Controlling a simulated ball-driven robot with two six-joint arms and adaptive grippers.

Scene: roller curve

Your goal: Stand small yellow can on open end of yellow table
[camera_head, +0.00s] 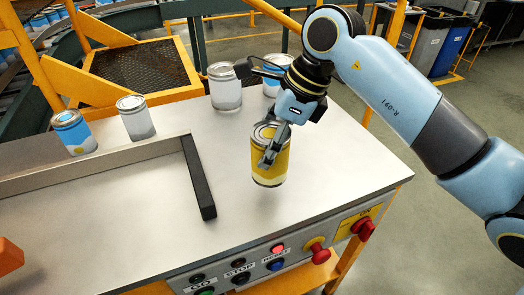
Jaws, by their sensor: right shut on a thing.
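The small yellow can (270,170) has a bare metal lid and a pale lower band. My right gripper (268,150) is shut on it from the upper right and holds it roughly upright. The can appears slightly above the table, with a soft shadow below it; the exact gap is hard to tell. The table (340,170) has a bare metal top and yellow-orange legs, and the can is over its right, open end. My left gripper does not show.
A white can (224,88) and a partly hidden blue-white can (278,72) stand behind. A blue can (74,133) and another white can (135,118) stand at left. A low rail with a black end (199,178) lies left of the yellow can. Control buttons (278,249) line the front.

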